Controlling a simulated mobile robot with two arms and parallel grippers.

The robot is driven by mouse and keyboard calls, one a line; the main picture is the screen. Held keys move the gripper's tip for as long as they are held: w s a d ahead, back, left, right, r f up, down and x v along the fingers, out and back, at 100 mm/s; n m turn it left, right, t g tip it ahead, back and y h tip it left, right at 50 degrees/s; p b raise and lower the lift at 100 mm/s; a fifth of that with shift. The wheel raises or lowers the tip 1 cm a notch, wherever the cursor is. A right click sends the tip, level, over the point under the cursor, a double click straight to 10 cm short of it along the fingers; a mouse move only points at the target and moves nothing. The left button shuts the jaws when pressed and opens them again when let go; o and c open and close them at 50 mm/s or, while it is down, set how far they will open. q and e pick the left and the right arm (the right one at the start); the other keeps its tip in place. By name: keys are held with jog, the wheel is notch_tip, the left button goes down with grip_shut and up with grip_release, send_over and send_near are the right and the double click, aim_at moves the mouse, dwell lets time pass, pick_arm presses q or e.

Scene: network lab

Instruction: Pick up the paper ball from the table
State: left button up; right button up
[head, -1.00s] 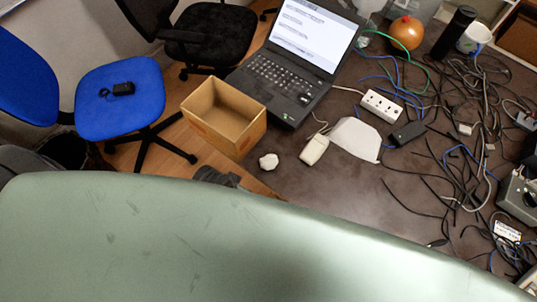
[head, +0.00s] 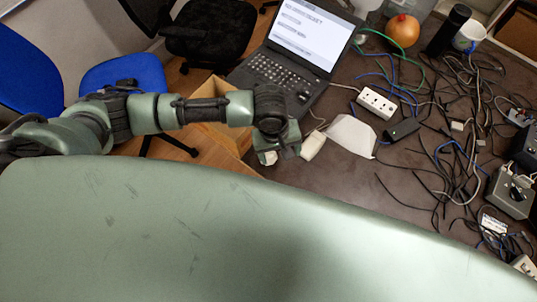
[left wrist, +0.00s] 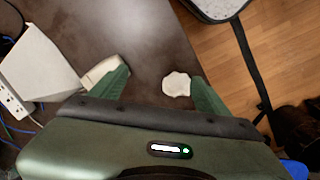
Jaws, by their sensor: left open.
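The crumpled white paper ball (head: 268,158) lies on the brown table near its edge, partly covered by my left gripper in the head view. In the left wrist view the paper ball (left wrist: 177,84) shows between the two green fingers, close beside the right-hand one. My left gripper (left wrist: 160,75) is open and empty. In the head view my left gripper (head: 279,152) is over the ball, pointing down at the table. Its height above the table is hard to tell. My right gripper is not in view.
A cardboard box (head: 215,135) is partly behind my arm. A laptop (head: 290,55) stands behind. Beyond the white paper (head: 351,136) are a power strip (head: 377,102) and tangled cables (head: 445,150).

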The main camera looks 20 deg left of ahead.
aim_at(268, 154)
pick_arm(q)
jog(key=a+n, duration=0.1)
jog(key=a, duration=0.1)
jog(key=w+a+n+y, duration=0.1)
jog(key=a, duration=0.1)
jog(key=shift+a+f, duration=0.2)
jog(key=shift+f, duration=0.1)
jog(key=f, duration=0.2)
jog(key=f+p, duration=0.1)
jog(key=f, duration=0.3)
jog(key=shift+w+d+f+p, duration=0.1)
jog(key=shift+w+p, duration=0.15)
jog(key=shift+p, duration=0.05)
jog(key=shift+f, duration=0.6)
jog(key=c, duration=1.4)
